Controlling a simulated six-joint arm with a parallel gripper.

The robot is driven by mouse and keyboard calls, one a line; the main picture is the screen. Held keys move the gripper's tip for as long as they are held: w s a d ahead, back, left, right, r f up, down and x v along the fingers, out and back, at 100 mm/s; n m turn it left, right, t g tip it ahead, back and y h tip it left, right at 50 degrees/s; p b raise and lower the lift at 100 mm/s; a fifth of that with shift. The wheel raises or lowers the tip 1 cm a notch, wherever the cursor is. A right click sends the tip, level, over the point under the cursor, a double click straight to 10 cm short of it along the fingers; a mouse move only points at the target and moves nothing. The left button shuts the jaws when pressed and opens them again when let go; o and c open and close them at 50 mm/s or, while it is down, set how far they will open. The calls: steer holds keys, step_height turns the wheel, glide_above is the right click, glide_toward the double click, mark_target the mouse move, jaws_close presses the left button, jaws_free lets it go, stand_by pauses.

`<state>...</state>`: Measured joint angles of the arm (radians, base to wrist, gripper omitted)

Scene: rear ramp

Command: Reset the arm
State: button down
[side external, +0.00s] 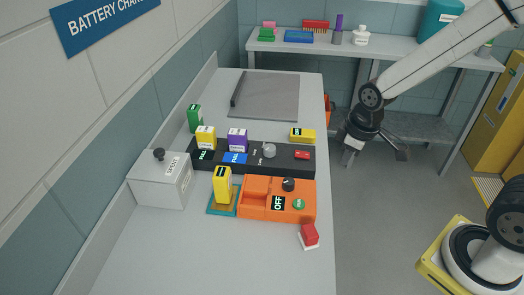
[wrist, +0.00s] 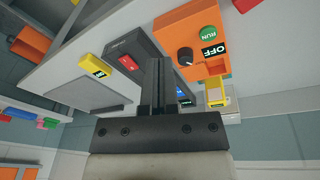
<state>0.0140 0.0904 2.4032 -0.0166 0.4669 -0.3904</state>
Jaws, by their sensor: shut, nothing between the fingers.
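My gripper (side external: 374,150) hangs in the air to the right of the long grey table (side external: 283,278), past its edge. It is empty, and in the wrist view the gripper's fingers (wrist: 161,80) are together. Nothing on the table touches it. The arm reaches in from the upper right in the side view.
An orange unit (side external: 292,207) marked OFF and a black charger (side external: 285,157) holding batteries stand on the table. A red button (side external: 309,236) sits near its right edge. A white box (side external: 160,183) stands at left.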

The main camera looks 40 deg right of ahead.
steer(key=s+m, duration=0.2)
steer(key=m, duration=0.1)
steer(key=s+f+m, duration=0.1)
steer(key=shift+s+a+t, duration=0.3)
steer(key=shift+s, duration=0.1)
stand_by(0.8)
